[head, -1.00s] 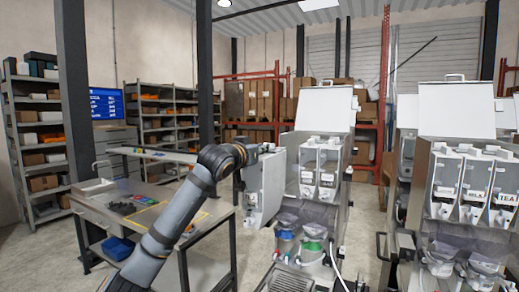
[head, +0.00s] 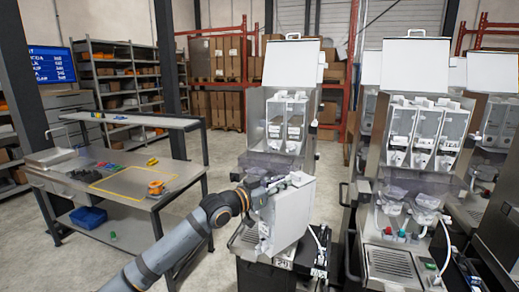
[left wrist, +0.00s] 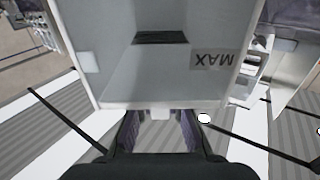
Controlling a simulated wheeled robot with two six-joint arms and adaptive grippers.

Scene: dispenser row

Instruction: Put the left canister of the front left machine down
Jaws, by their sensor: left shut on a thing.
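My left gripper (head: 268,190) is shut on a large pale canister (head: 290,218), held upright in front of the front left machine (head: 262,158). In the left wrist view my left gripper (left wrist: 158,128) has its two dark fingers on a small part at the canister's edge. The canister (left wrist: 150,75) fills the upper middle there, with an upside-down "MAX" label. It hides the machine's lower front in the head view. Other canisters (head: 285,125) stand inside the machine under its raised lid. My right gripper is not in view.
A metal workbench (head: 135,215) stands at left, with a yellow outlined area (head: 125,183) holding an orange object (head: 156,188) near its right corner. A second machine (head: 395,180) stands close on the right. Open floor lies between bench and left machine.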

